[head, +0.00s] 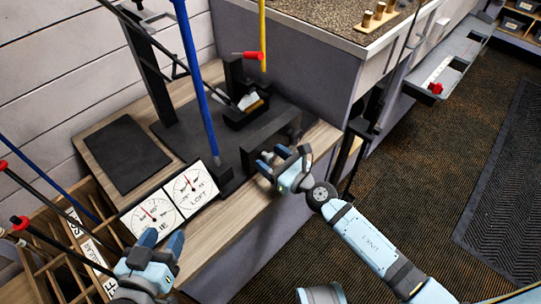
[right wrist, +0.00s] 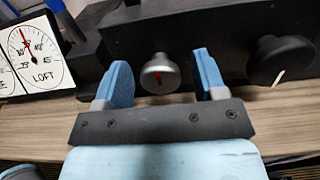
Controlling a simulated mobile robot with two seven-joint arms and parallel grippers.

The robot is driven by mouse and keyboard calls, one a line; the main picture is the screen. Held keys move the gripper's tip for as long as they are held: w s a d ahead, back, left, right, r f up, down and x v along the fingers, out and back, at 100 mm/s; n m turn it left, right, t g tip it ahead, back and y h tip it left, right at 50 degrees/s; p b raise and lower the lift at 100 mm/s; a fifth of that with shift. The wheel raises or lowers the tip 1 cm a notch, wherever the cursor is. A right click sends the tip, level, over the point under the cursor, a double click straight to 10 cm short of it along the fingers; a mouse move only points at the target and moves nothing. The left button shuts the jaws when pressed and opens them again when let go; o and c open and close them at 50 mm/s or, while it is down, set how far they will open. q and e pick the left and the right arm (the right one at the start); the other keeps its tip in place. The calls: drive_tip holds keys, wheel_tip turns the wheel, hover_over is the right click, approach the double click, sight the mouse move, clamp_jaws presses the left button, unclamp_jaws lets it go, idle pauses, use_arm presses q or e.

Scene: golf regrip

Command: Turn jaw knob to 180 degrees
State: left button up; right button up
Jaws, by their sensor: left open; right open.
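I see no label telling which is the jaw knob. My right gripper (right wrist: 160,82) is open, with its blue fingers left and right of the silver knob and gaps visible on both sides. My left gripper (head: 159,245) is open and empty, below the dials.
A LOFT dial (head: 190,188) and a second dial (head: 152,215) stand at the bench's front. A black mat (head: 125,153) lies at left. Wooden compartments (head: 62,238) with club shafts are at lower left. A blue shaft (head: 199,85) rises across the machine.

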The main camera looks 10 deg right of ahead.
drive_tip(key=shift+w+a, duration=0.2)
drive_tip(key=shift+w, duration=0.05)
drive_tip(key=c, duration=0.9)
